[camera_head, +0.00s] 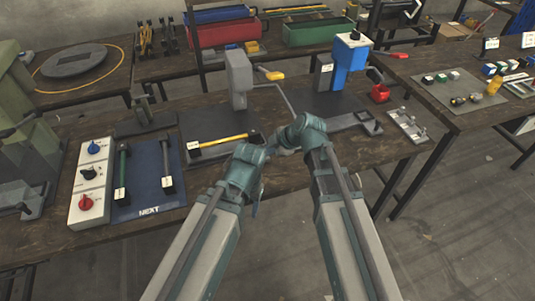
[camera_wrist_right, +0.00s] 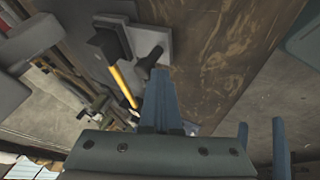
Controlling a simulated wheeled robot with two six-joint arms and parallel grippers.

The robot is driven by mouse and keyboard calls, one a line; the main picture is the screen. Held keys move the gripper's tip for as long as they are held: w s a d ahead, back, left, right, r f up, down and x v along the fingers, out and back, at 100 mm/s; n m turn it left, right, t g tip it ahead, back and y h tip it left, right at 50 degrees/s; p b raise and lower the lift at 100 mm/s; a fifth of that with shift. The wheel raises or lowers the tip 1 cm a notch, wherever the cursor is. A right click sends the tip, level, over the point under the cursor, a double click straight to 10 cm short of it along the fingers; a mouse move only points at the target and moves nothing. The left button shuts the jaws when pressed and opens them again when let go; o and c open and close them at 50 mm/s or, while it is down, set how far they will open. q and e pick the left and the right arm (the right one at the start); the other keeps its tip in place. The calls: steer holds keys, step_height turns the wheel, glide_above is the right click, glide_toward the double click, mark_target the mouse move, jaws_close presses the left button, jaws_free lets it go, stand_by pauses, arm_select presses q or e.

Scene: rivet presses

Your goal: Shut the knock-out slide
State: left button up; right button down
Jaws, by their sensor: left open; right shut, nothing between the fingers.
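In the head view, a grey press (camera_head: 238,78) and a blue press (camera_head: 350,60) stand on the bench. A yellow bar (camera_head: 222,141) with dark ends lies before the grey press. In the right wrist view, a pale plate (camera_wrist_right: 147,38) with a dark knob (camera_wrist_right: 155,52) sits beside the yellow bar (camera_wrist_right: 122,82); I take this for the knock-out slide. My right gripper (camera_wrist_right: 160,75) is shut and empty, its tips close to the knob; contact cannot be told. In the head view my wrists hide this spot. My left gripper (camera_head: 256,208) hangs at the bench's front edge, open.
A white panel with knobs (camera_head: 90,180) and a blue mat (camera_head: 147,200) with dark-handled tools lie at the left. A metal tray (camera_head: 408,125) and a red item (camera_head: 380,92) lie at the right. Open floor separates the benches.

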steer(key=w+a, duration=0.1)
steer(key=w, duration=0.3)
steer(key=w+a, duration=0.2)
steer(key=w, duration=0.3)
steer(key=w+a, duration=0.1)
steer(key=w, duration=0.3)
steer(key=shift+w+a, duration=0.15)
steer(key=shift+w, duration=0.1)
steer(key=shift+w+a+r, duration=0.1)
steer(key=shift+w, duration=0.15)
arm_select(q)
steer(key=shift+d, duration=0.1)
arm_select(e)
steer(key=shift+s, duration=0.1)
